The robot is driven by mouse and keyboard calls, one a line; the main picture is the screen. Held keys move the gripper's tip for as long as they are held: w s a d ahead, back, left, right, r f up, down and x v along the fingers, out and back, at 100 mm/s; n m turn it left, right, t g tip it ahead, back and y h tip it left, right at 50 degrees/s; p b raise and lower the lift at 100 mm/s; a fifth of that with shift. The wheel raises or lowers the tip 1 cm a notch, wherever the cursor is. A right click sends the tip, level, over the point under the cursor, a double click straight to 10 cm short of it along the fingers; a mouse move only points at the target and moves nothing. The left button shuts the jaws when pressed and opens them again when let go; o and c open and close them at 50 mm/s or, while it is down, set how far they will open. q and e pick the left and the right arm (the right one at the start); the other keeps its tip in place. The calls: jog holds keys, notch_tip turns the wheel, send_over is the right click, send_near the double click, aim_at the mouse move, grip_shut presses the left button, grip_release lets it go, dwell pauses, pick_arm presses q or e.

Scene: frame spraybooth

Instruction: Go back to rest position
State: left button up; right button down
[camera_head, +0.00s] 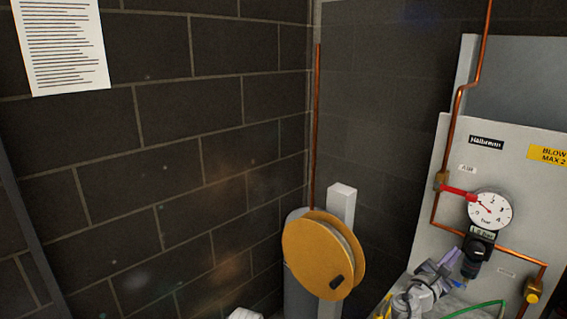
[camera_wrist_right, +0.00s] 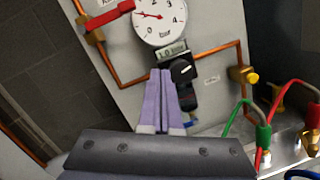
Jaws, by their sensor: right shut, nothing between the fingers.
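My right gripper (camera_head: 452,262) is in the lower right of the head view, just left of and below a black regulator (camera_head: 478,247) under a round white pressure gauge (camera_head: 490,210). In the right wrist view its two purple fingers (camera_wrist_right: 163,72) are together and hold nothing. Their tips overlap the left side of the black regulator (camera_wrist_right: 184,82) in that picture; I cannot tell whether they touch it. The gauge (camera_wrist_right: 158,20) is above the tips. My left gripper is not in view.
A grey panel (camera_head: 425,220) carries copper pipes, a red lever (camera_head: 457,192) and a brass valve (camera_head: 533,291). A yellow reel (camera_head: 315,255) stands left of it by the dark block wall (camera_head: 170,140). Green and red hose fittings (camera_wrist_right: 263,137) are right of the gripper.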

jog(key=s+a+f+m+g+y, duration=0.1)
jog(key=a+f+m+g+y, duration=0.1)
jog(key=a+f+m, duration=0.3)
jog(key=s+a+f+m+g+y, duration=0.1)
jog(key=a+f+m+g+y, duration=0.2)
jog(key=f, duration=0.6)
jog(key=s+a+f+m+g+y, duration=0.1)
jog(key=a+f+m+g+y, duration=0.1)
jog(key=a+f+m+y, duration=0.3)
jog(key=shift+s+a+f+m+g+y, duration=0.1)
jog(key=shift+a+f+m, duration=0.3)
jog(key=shift+a+m, duration=0.25)
jog(key=shift+a+f+m+g+y, duration=0.1)
jog(key=shift+a+f+m, duration=0.35)
jog(key=shift+a, duration=0.25)
jog(key=shift+s+a+f+m+g+y, duration=0.1)
jog(key=shift+a+f+m, duration=0.25)
jog(key=shift+a+m, duration=0.3)
jog(key=s+a+f+g+y, duration=0.1)
jog(key=s+a, duration=0.2)
jog(key=a, duration=0.5)
jog(key=s+a+f+g+y, duration=0.1)
jog(key=s+a+y, duration=0.1)
jog(key=a, duration=0.7)
jog(key=s+a+f+n+g+y, duration=0.1)
jog(key=s+a, duration=0.3)
jog(key=a, duration=0.4)
jog(key=shift+s+a+f+y, duration=0.2)
jog(key=shift+y, duration=0.1)
